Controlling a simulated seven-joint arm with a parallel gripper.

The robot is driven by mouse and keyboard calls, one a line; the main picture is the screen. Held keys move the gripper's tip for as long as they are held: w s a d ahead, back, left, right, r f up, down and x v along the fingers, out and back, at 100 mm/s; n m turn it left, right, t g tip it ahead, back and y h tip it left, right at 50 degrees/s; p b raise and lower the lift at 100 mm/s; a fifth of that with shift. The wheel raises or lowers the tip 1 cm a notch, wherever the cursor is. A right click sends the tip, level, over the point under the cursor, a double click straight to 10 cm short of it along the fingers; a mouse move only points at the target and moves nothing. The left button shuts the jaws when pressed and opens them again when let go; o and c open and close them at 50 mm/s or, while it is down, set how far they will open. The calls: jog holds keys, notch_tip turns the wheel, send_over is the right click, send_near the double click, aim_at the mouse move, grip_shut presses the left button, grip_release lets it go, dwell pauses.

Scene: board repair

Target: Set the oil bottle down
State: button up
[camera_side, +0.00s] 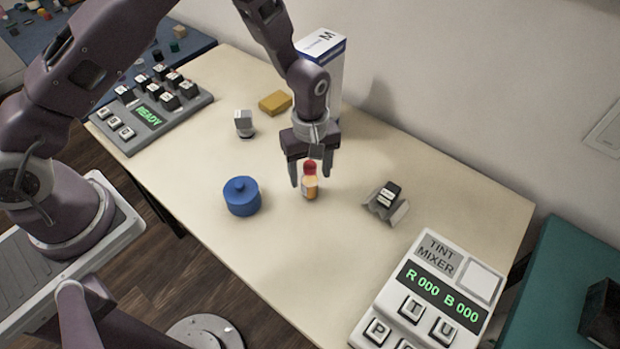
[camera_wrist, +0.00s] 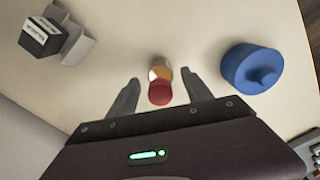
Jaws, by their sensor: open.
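The oil bottle (camera_side: 310,185) is small and amber with a red cap. It stands upright on the table, between the blue pot and the grey holder. My gripper (camera_side: 311,178) is right over it, with the fingers open on either side of the bottle. In the wrist view the bottle (camera_wrist: 160,86) sits between the two fingertips of my gripper (camera_wrist: 163,85), with a gap on both sides.
A blue lidded pot (camera_side: 242,196) stands left of the bottle. A grey holder with a black key (camera_side: 386,196) lies to the right. Behind are a tall white-blue box (camera_side: 335,75), a yellow block (camera_side: 275,102) and a small grey piece (camera_side: 244,123). The tint mixer (camera_side: 430,290) is at front right.

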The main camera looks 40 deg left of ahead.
notch_tip(320, 180, up, 9)
jog(key=shift+r, duration=0.2)
jog(key=s+a+r+m+t+h, duration=0.1)
jog(key=s+a+r+m, duration=0.3)
jog(key=r, duration=0.6)
jog(key=s+a+r+m+t, duration=0.1)
jog(key=s+r+m+t, duration=0.1)
jog(key=s+r, duration=0.5)
jog(key=s+a+r+m+t, duration=0.1)
jog(key=s+a+r+m, duration=0.1)
jog(key=s, duration=0.4)
jog(key=s+a+r+m+t+y, duration=0.1)
jog(key=s+a+r+m, duration=0.1)
jog(key=s+r+m, duration=0.2)
jog(key=s, duration=0.3)
jog(key=shift+s+a+t, duration=0.2)
jog(key=shift+t, duration=0.1)
jog(key=shift+r, duration=0.1)
